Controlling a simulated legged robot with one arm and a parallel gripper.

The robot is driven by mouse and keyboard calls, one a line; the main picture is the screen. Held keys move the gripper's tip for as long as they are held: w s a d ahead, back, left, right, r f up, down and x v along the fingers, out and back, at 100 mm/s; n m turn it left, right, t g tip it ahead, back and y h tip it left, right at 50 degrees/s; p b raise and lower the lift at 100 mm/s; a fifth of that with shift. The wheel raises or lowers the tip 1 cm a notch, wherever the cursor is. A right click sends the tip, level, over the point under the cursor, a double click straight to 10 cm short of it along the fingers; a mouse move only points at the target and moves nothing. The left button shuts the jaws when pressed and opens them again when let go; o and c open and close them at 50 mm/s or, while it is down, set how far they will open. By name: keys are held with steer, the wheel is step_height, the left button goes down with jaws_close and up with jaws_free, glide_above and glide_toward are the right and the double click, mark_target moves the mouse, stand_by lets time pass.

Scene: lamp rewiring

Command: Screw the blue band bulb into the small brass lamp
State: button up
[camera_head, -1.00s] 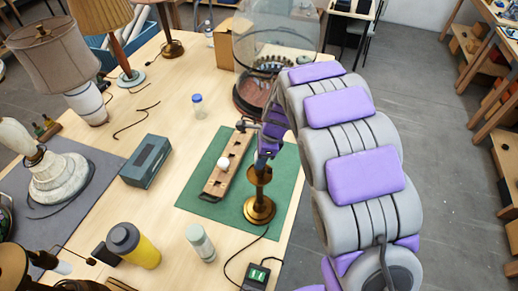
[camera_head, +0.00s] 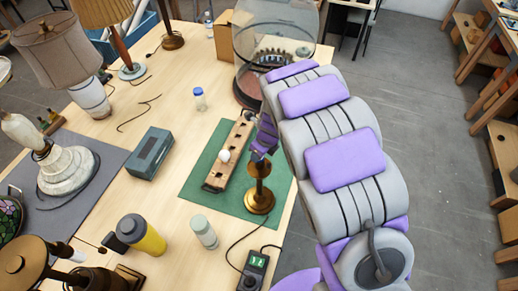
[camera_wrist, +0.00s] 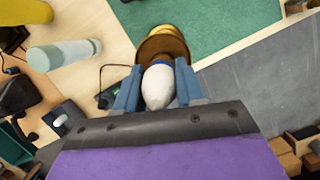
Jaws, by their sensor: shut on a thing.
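My gripper (camera_wrist: 157,88) is shut on a white bulb (camera_wrist: 158,88) with a blue band (camera_wrist: 157,65) near its base. A blue finger lies on each side of the bulb. The bulb's base end points at the small brass lamp (camera_wrist: 168,46), lined up with its top. I cannot tell whether base and socket touch. In the head view the brass lamp (camera_head: 259,197) stands upright on a green mat (camera_head: 228,204), with my gripper (camera_head: 265,138) just above its top. The held bulb is hidden there.
A wooden rack (camera_head: 217,177) with a white bulb (camera_head: 224,155) lies left of the lamp. A glass dome (camera_head: 262,40) stands behind my gripper.

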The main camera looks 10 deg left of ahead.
stand_by(0.3)
steer(key=m, duration=0.3)
steer(key=shift+w+t, duration=0.1)
steer(key=shift+t, duration=0.3)
steer(key=m, duration=0.2)
steer(key=m+h, duration=0.1)
steer(key=m, duration=0.2)
steer(key=shift+f+t+h, duration=0.1)
steer(key=shift+t+h, duration=0.2)
steer(key=o, duration=1.1)
steer(key=shift+o, duration=0.2)
